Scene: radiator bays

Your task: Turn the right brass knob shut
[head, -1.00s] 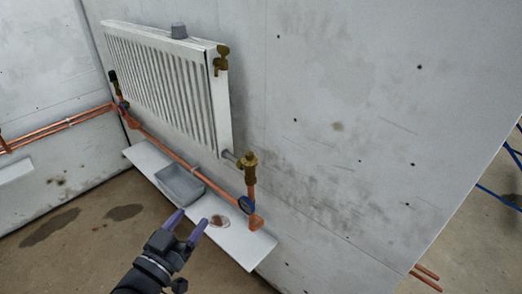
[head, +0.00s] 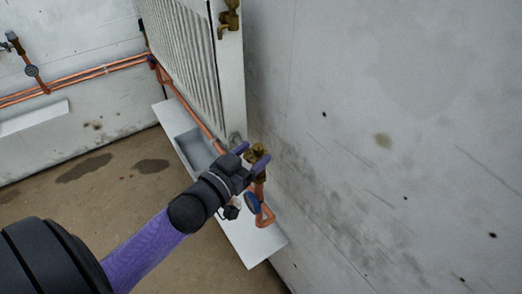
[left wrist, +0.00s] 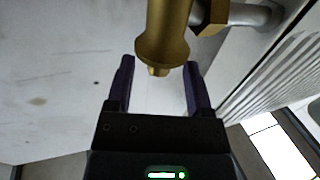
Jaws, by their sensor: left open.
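The right brass knob (head: 257,149) tops the brass valve at the radiator's lower right corner. My left gripper (head: 251,156) is at this valve, open, with one purple finger on each side of it in the picture. In the left wrist view the brass piece (left wrist: 163,35) is close up, its narrow end pointing into the gap between the open fingers (left wrist: 159,66). I cannot tell whether either finger touches it. Part of the valve is hidden behind the gripper in the head view. My right gripper is not in view.
The white radiator (head: 232,80) hangs on the grey wall, with another brass fitting (head: 229,18) at its upper right. Below are copper pipe (head: 265,215), a blue round part (head: 252,202), a white ledge (head: 245,240) and a grey tray (head: 193,148). The wall rises close on the right.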

